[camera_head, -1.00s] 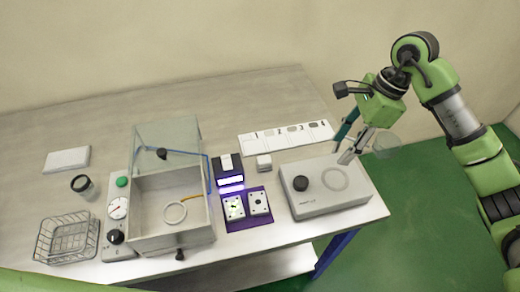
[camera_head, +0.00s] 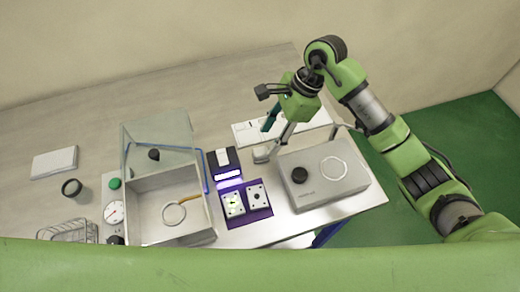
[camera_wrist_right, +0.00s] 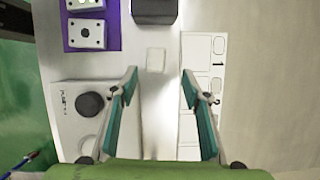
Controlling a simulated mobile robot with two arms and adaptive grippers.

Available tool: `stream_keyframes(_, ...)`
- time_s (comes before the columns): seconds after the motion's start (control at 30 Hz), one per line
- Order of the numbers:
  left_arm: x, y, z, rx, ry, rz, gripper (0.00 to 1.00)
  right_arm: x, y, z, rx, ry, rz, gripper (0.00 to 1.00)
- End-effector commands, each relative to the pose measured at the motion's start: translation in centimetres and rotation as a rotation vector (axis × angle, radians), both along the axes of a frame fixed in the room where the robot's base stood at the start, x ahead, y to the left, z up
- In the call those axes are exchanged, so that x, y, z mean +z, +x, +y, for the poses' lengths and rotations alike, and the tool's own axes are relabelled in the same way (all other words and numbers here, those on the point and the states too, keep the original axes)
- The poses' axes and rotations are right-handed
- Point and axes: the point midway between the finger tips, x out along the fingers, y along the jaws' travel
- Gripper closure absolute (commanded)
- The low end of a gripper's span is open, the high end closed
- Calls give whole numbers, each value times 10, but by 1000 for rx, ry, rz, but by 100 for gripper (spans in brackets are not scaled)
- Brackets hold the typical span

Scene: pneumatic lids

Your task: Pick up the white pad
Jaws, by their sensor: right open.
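The small white square pad (camera_head: 261,154) lies on the table right of the purple-lit device, partly behind a finger of my right gripper in the head view. In the right wrist view the pad (camera_wrist_right: 156,60) shows whole, just ahead of and between the fingertips. My right gripper (camera_head: 271,142) is open and points down above the pad, with nothing between its fingers. Its two teal-padded fingers are spread wide in the wrist view (camera_wrist_right: 160,74). I cannot tell the exact height above the pad. My left gripper is not in view.
A grey box with a black knob (camera_head: 324,186) stands close right of the pad. A numbered white card (camera_head: 310,121) lies behind it. The black device (camera_head: 223,160) and purple mat (camera_head: 237,221) are to its left. A clear-lidded box (camera_head: 142,212) and white slab (camera_head: 54,162) are farther left.

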Motion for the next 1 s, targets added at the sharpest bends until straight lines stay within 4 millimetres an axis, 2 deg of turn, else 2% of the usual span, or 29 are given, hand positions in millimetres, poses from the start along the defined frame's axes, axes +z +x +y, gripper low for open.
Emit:
stream_keyframes(0.17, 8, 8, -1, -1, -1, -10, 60, -8, -3, 4, 1, 0, 3, 57)
stream_keyframes(0.37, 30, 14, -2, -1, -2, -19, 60, -29, -13, 13, 0, 1, 6, 57)
stream_keyframes(0.53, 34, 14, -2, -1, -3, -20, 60, -49, -13, 19, -1, 0, 1, 57)
stream_keyframes(0.77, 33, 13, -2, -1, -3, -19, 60, -53, -12, 20, 0, -2, -1, 57)
stream_keyframes(0.8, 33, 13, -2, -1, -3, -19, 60, -53, -12, 20, 0, -2, -1, 60)
stream_keyframes(0.93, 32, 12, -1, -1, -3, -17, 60, -53, -12, 20, 0, -1, -1, 93)
stream_keyframes(0.97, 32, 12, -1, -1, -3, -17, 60, -53, -12, 20, 0, -1, -1, 98)
stream_keyframes(1.0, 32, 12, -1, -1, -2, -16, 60, -53, -12, 20, 0, -1, -1, 98)
